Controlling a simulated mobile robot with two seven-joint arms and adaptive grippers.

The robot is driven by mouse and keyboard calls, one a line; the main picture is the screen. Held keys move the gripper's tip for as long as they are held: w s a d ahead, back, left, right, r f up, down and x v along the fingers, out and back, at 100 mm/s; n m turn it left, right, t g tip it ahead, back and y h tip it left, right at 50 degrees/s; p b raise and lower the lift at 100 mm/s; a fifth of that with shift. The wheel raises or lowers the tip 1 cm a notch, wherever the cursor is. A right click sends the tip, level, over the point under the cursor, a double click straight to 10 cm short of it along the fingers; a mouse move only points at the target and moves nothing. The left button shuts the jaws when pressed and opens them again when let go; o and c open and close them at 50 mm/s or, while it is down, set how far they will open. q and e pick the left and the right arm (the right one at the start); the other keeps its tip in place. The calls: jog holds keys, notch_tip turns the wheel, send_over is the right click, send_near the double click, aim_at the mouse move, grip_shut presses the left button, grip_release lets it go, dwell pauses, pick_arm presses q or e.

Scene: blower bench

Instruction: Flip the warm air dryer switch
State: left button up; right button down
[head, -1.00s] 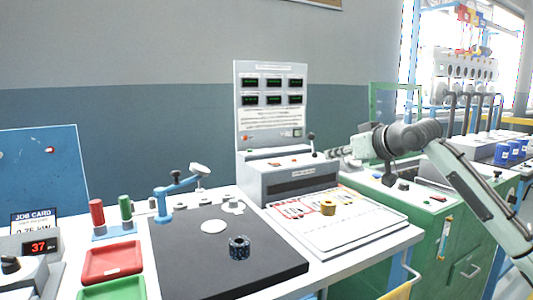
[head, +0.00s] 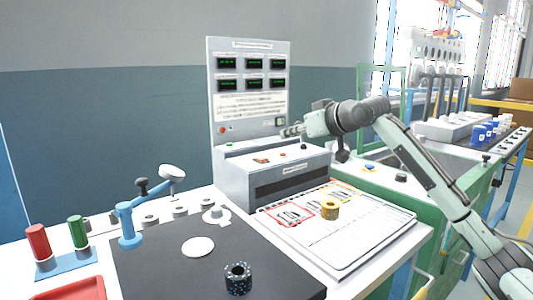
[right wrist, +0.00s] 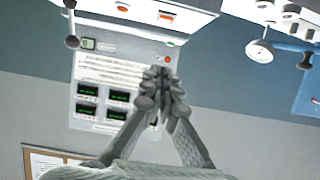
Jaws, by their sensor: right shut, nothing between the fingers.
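The upright grey panel (head: 250,65) stands at the back of a bench console. It carries several dark displays, a text plate, a red button (head: 223,130) at lower left and a small pale switch box with a green part (head: 280,122) at lower right. That box also shows in the right wrist view (right wrist: 88,44), which is upside down. Labels are too small to read, so I cannot tell which control is the dryer switch. My right gripper (head: 284,133) is shut and empty in front of the panel's lower right, just below the box; contact is unclear. My left gripper is out of view.
The console (head: 270,172) juts out below the panel. A black-knobbed lever (right wrist: 72,41) shows in the right wrist view.

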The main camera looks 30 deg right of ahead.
send_over(268, 165)
notch_tip(268, 165, down, 3)
jog(key=shift+w+d+f, duration=0.1)
jog(key=shift+w+f, duration=0.05)
notch_tip(268, 165, down, 3)
jog(key=shift+d+f, duration=0.1)
jog(key=shift+f, duration=0.5)
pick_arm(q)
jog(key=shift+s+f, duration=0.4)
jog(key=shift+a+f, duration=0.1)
pick_arm(e)
jog(key=shift+f, duration=0.15)
